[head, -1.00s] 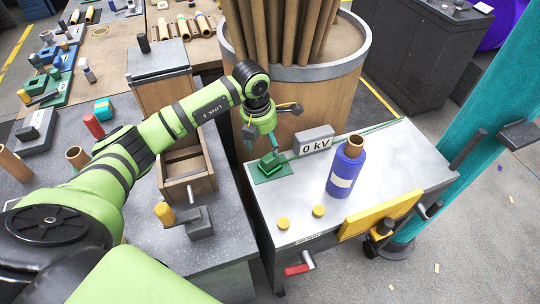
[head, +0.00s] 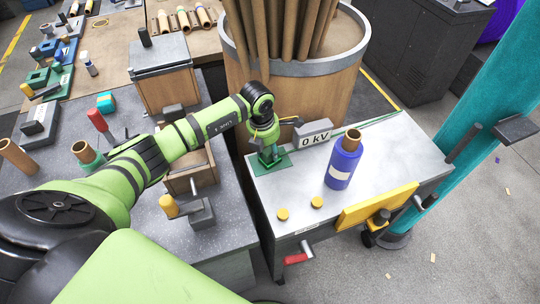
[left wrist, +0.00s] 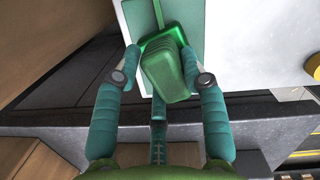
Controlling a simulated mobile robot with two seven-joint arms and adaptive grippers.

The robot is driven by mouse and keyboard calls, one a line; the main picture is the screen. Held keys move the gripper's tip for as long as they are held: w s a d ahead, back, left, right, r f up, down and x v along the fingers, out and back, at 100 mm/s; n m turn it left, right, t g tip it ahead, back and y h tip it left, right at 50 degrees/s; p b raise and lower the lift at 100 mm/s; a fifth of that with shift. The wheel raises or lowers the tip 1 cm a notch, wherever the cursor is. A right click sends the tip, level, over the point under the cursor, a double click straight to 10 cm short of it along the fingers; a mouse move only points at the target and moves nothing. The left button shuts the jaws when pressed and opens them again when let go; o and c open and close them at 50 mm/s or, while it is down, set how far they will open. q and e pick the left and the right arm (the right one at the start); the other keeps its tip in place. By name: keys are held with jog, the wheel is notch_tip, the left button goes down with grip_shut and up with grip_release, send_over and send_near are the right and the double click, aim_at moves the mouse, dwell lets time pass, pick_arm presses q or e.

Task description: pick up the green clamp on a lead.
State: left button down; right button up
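The green clamp (head: 268,158) stands on a green mat (head: 284,166) at the left corner of the grey cart top. In the left wrist view the clamp (left wrist: 168,70) sits between my fingertips, with a thin green lead (left wrist: 158,12) running off its far side. My left gripper (head: 268,142) is right over the clamp and partly hides it in the head view. In the left wrist view its teal fingers (left wrist: 160,65) are spread on either side of the clamp, very close to it; firm contact is not clear. My right gripper is not in view.
The "0 kV" box (head: 312,134) is just right of the clamp. A blue bottle-like roll (head: 343,162) and two yellow discs (head: 300,208) stand on the cart (head: 300,185). A wooden barrel of brown tubes (head: 315,85) rises behind. A gap separates the cart from the left bench.

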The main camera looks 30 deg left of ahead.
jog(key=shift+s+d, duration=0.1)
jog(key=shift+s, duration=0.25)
pick_arm(q)
jog(key=shift+r, duration=0.15)
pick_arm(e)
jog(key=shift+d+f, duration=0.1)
